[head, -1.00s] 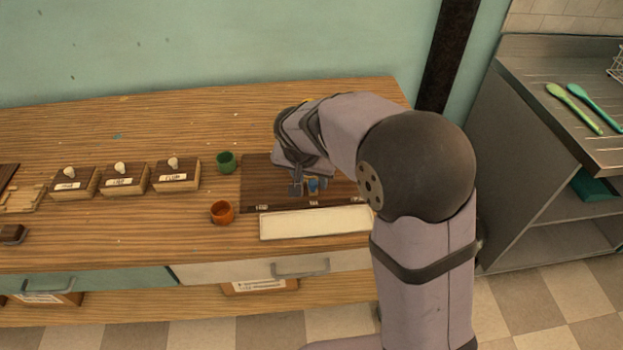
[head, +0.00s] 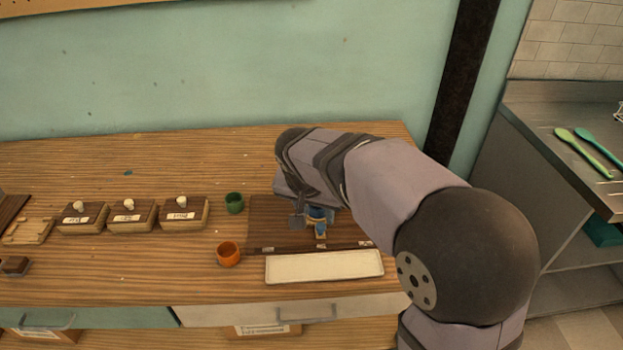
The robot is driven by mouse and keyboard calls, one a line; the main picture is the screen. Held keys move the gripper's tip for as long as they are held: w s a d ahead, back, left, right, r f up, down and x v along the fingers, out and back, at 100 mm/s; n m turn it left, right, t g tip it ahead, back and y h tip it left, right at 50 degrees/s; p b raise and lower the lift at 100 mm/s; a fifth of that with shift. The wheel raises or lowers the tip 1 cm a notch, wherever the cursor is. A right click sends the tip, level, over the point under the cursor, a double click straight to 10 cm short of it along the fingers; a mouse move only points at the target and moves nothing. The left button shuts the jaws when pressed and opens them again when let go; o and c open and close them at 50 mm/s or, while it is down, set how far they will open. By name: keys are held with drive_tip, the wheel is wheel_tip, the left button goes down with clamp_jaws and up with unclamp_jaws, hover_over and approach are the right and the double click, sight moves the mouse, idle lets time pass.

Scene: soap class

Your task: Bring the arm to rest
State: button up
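My arm reaches in from the lower right in the head view, with its bend low at the right. My gripper (head: 308,220) points down over the dark brown board (head: 266,212) on the wooden counter. Only part of its fingers shows, and my wrist covers the rest. A small blue object (head: 321,215) with a tan part below it shows right beside the fingers. I cannot tell whether the gripper touches or holds it, or how far the fingers are apart.
A green cup (head: 234,203) and an orange cup (head: 228,254) stand left of the board. A pale tray (head: 325,267) lies in front of it. Three labelled wooden boxes (head: 133,216) stand further left. The counter behind them is mostly clear.

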drive_tip(key=shift+d, duration=0.1)
drive_tip(key=s+d+f+n+g+y+p, duration=0.1)
drive_tip(key=s+d+p, duration=0.3)
drive_tip(key=s, duration=0.6)
drive_tip(key=s+d+f+n+g+p, duration=0.1)
drive_tip(key=s+d+n+g+p, duration=0.2)
drive_tip(key=s, duration=0.8)
drive_tip(key=shift+s+d+n+y+p, duration=0.3)
drive_tip(key=shift+d+y+p, duration=0.1)
drive_tip(key=shift+d+p, duration=0.7)
